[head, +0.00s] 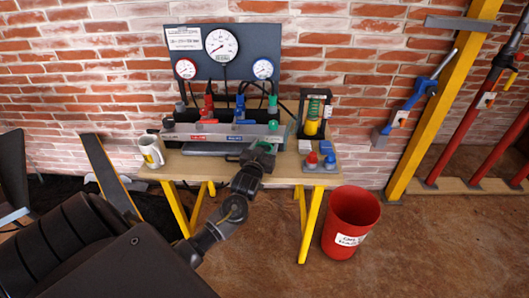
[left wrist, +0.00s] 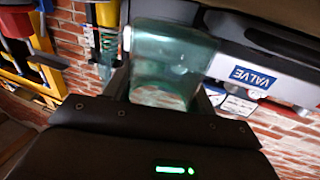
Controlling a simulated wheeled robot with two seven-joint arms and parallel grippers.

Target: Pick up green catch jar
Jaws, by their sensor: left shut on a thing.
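The green catch jar (left wrist: 170,62) is translucent and fills the space between my left gripper's fingers in the left wrist view. My left gripper (left wrist: 165,90) is shut on it. In the head view my left gripper (head: 258,157) is at the front of the bench, just below the grey valve rail, and only a small green part of the jar (head: 266,146) shows there. The fingers and wrist hide the rest. I cannot tell whether the jar touches the bench or rail. My right gripper is not in view.
The grey valve rail (head: 225,137) and gauge panel (head: 190,65) stand close behind the gripper. A mug (head: 151,152) is on the wooden bench (head: 205,168) at left. Red and blue fittings (head: 320,160) and a pump stand (head: 314,112) are at right. A red bin (head: 350,215) stands on the floor.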

